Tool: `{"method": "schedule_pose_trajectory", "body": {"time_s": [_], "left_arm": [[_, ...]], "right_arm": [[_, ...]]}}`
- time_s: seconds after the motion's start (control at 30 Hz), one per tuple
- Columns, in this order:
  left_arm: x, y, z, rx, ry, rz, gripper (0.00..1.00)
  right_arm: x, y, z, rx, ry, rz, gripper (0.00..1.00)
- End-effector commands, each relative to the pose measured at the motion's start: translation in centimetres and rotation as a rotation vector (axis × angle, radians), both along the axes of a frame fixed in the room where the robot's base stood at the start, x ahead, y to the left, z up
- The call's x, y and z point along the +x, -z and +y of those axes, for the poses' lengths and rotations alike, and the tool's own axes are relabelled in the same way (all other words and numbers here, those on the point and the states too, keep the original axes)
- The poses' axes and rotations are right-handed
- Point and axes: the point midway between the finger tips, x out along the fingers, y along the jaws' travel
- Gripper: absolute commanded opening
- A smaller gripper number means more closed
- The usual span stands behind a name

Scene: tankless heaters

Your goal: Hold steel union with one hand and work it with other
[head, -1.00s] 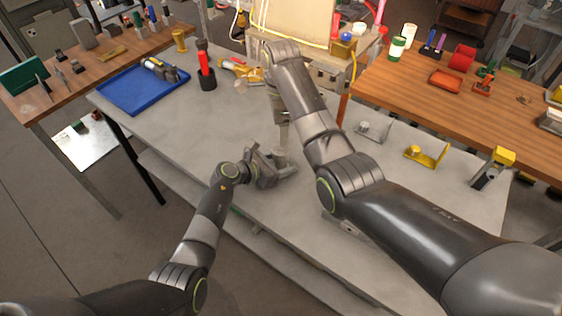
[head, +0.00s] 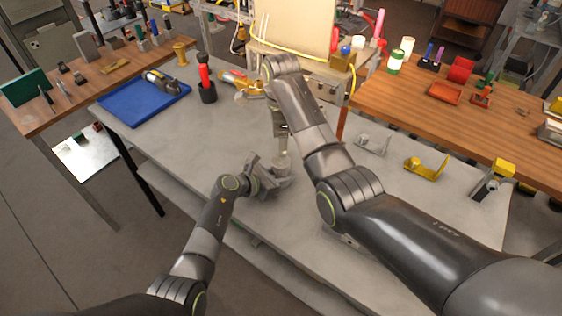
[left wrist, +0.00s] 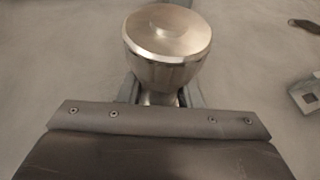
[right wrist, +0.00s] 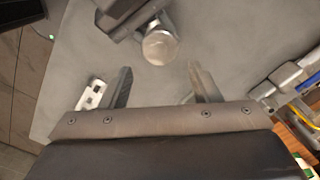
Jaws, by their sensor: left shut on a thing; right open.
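The steel union (head: 281,165) is a shiny round metal piece above the grey workbench. My left gripper (head: 274,180) is shut on its narrower lower part, and the wide round cap (left wrist: 168,40) stands clear above the jaws in the left wrist view. My right gripper (head: 283,147) points down from above, close over the union. In the right wrist view my right gripper (right wrist: 162,82) is open and empty, its fingers apart. The union (right wrist: 160,47) shows there ahead of the gap between them, with my left gripper (right wrist: 128,14) beside it. Contact with the right fingers is not visible.
A grey bracket (head: 371,144) and a yellow bracket (head: 426,167) stand to the right on the grey workbench (head: 190,145). A blue tray (head: 128,108) and a black cup with a red-handled tool (head: 206,88) are at the back left. Wooden tables flank the bench.

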Motion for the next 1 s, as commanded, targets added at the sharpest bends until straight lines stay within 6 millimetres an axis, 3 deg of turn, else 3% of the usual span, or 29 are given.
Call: {"method": "schedule_pose_trajectory", "body": {"time_s": [0.53, 0.77, 1.0], "left_arm": [[0.0, 0.0, 0.0, 0.0, 0.0, 0.0, 0.0], [0.0, 0.0, 0.0, 0.0, 0.0, 0.0, 0.0], [0.0, 0.0, 0.0, 0.0, 0.0, 0.0, 0.0]], "right_arm": [[0.0, -0.2, 0.0, 0.0, 0.648, 0.0, 0.56], [0.0, 0.2, 0.0, -0.001, 0.749, 0.001, 0.56], [-0.1, 3.4, 0.0, -0.003, 0.752, 0.004, 0.56]]}}
